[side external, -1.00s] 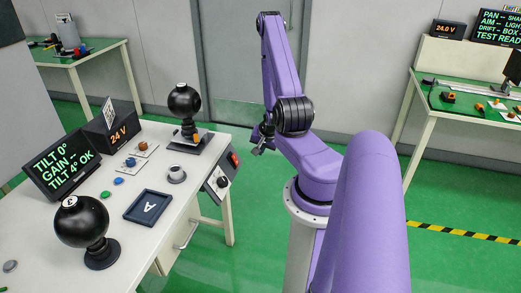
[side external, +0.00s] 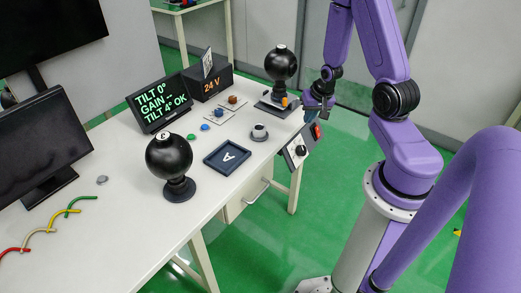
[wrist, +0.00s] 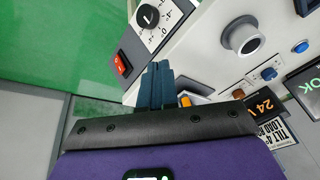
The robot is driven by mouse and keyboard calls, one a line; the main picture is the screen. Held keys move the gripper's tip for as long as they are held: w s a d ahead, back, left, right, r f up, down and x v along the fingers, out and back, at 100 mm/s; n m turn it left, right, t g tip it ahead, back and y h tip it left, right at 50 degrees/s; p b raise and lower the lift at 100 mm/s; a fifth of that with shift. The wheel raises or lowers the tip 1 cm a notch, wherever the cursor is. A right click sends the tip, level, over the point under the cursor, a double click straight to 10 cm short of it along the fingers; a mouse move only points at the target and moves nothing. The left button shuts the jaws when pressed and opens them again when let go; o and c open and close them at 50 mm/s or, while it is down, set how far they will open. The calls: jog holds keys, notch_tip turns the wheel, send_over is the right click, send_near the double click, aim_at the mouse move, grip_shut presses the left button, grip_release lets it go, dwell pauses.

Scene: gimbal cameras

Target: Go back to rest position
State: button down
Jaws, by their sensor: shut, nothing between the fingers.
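My gripper (side external: 318,106) is shut and empty. In the side external view it hangs by the right edge of the white table (side external: 232,201), close to the control panel (side external: 301,146) on that edge and to the far black ball on its stand (side external: 281,63). In the wrist view my gripper's dark fingertips (wrist: 157,66) are together, with the panel's red switch (wrist: 123,63) and white dial (wrist: 150,17) just beyond. I cannot tell how far above the table edge the fingers are.
A second black ball (side external: 168,156), a dark tray marked A (side external: 227,157), a small round cup-like part (side external: 260,132), a tilt display (side external: 158,103) and a 24 V box (side external: 208,83) stand on the table. Green floor (side external: 322,214) is open in front of the panel.

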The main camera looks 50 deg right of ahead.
jog(key=a+r+n+y, duration=0.1)
jog(key=a+r+n, duration=0.25)
jog(key=a, duration=0.25)
jog(key=s+a+r+n+g, duration=0.1)
jog(key=a+r+n, duration=0.25)
jog(key=a, duration=0.35)
jog(key=a+r+n+y, duration=0.1)
jog(key=a+r+n, duration=0.1)
jog(key=a+n, duration=0.3)
jog(key=s+a+r+n+g, duration=0.1)
jog(key=s+a+r+n, duration=0.3)
jog(key=s, duration=0.4)
jog(key=s+a+r+n+g, duration=0.1)
jog(key=s+a+r+n, duration=0.4)
jog(key=s, duration=0.3)
jog(key=shift+s+a, duration=0.15)
jog(key=shift+s, duration=0.05)
jog(key=shift+r, duration=0.1)
